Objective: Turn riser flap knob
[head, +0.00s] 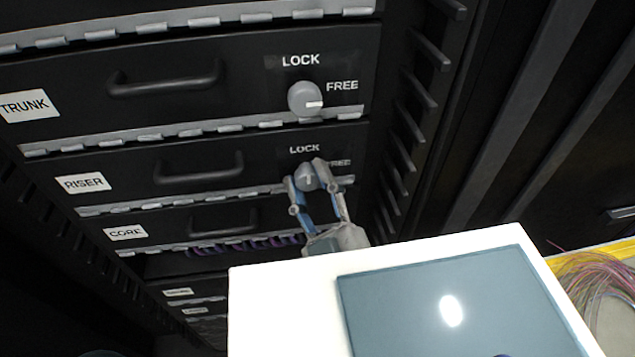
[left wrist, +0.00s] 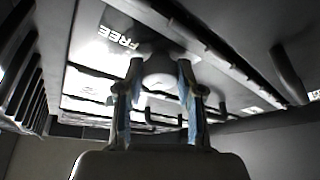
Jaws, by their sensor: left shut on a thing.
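The riser flap (head: 130,178) is a dark panel with a RISER label and a bar handle (head: 198,170). Its round grey knob (head: 307,174) sits at its right end, below the word LOCK and left of FREE. My left gripper (head: 311,182) reaches up from below, with its two fingers on either side of this knob, shut on it. In the left wrist view the knob (left wrist: 160,73) sits between the blue-padded fingers (left wrist: 160,85). The fingers partly cover the knob, so its pointer direction is hard to tell. My right gripper is not in view.
The trunk flap (head: 200,95) is above, its knob (head: 305,99) marked toward FREE. The core flap (head: 165,222) is below, with purple cables (head: 245,245) under it. A white box with a grey screen (head: 450,290) fills the lower right front. Loose fibres (head: 595,280) lie at far right.

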